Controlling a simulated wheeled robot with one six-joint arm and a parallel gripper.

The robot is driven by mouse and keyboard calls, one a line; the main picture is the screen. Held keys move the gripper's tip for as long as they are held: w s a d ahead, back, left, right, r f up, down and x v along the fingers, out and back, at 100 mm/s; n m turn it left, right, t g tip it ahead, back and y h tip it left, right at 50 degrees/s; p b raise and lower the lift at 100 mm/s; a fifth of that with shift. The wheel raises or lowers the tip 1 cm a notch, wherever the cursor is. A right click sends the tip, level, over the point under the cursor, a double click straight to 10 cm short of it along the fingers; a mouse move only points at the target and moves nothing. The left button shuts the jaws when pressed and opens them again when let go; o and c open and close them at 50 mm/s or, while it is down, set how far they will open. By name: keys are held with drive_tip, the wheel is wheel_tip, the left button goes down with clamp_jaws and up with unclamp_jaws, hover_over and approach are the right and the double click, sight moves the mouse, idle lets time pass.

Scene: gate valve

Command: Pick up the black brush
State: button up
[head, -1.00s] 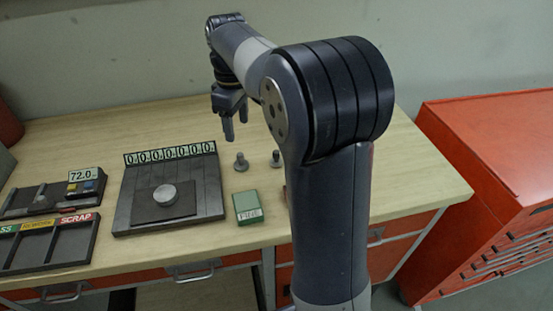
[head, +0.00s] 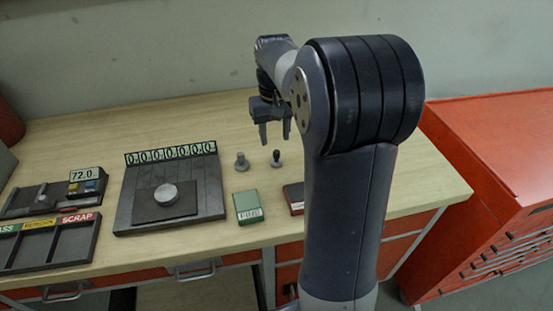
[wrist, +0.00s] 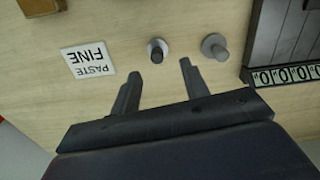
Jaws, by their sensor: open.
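The black brush (head: 276,157) stands upright on the wooden bench, a small dark-topped piece on a pale round base. It also shows in the wrist view (wrist: 157,51), just beyond and between my fingertips. My gripper (head: 275,141) is open and empty, fingers pointing down, above and behind the brush in the head view. In the wrist view my gripper (wrist: 160,67) has its two fingers spread with bare bench between them. A similar grey piece (head: 242,162) stands to the left of the brush; it also shows in the wrist view (wrist: 215,46).
A green box (head: 248,207) and a dark red box (head: 294,197) lie in front. A grey plate with number tiles (head: 170,190) and a sorting tray (head: 50,243) are at left. A white FINE PASTE label (wrist: 88,60) lies beside the brush. A red cabinet (head: 490,150) stands right.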

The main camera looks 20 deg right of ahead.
sight(277, 152)
drive_tip(key=shift+d+f+p, duration=0.2)
drive_tip(key=shift+f+p, duration=0.2)
drive_tip(key=shift+f, duration=3.15)
drive_tip(key=shift+c, duration=0.4)
clamp_jaws()
